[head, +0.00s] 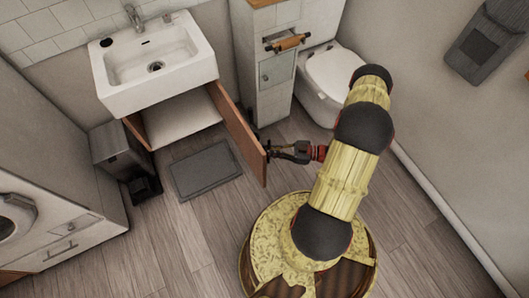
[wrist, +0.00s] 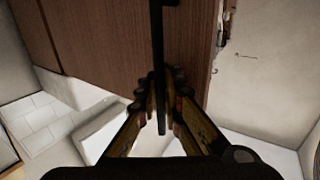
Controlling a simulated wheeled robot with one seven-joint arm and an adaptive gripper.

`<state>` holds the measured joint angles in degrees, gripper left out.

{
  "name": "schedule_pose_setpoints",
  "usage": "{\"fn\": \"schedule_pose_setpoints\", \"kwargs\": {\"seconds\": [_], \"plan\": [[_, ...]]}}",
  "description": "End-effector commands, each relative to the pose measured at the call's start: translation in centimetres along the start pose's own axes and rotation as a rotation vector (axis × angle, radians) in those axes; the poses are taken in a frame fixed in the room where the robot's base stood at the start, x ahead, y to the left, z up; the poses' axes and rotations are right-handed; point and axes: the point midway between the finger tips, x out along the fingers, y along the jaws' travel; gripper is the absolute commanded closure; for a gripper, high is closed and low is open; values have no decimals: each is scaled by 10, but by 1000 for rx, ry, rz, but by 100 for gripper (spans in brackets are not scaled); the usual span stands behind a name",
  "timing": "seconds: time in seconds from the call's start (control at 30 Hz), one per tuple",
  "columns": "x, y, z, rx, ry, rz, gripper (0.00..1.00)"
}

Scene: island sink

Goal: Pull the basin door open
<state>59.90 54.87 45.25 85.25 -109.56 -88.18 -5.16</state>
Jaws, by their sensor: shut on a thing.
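The basin door (head: 240,135) is a brown wooden panel below the white basin (head: 155,65). In the head view it stands swung out to the right, with the pale cabinet inside (head: 180,118) showing. My gripper (head: 272,152) is at the door's outer right side near its free edge. In the wrist view the door (wrist: 110,45) fills the upper middle, and a dark bar handle (wrist: 159,70) runs down between my gripper's fingers (wrist: 160,105). The fingers are shut on the handle.
A grey mat (head: 207,170) lies on the floor left of the door. A grey bin (head: 122,155) stands left of the cabinet. A narrow white cabinet (head: 272,85) and a toilet (head: 330,78) stand behind the gripper. Floor in front of the mat is clear.

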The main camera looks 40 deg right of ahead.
Motion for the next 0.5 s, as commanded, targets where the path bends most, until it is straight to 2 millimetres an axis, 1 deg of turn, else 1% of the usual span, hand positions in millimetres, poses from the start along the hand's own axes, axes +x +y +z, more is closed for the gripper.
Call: {"fn": "schedule_pose_setpoints", "kwargs": {"seconds": [0.03, 0.47, 0.5], "plan": [[-1, -3, 1, 5, 1, -4, 100], [-2, -2, 1, 6, 1, -5, 100], [-2, -2, 1, 6, 1, -5, 92]]}}
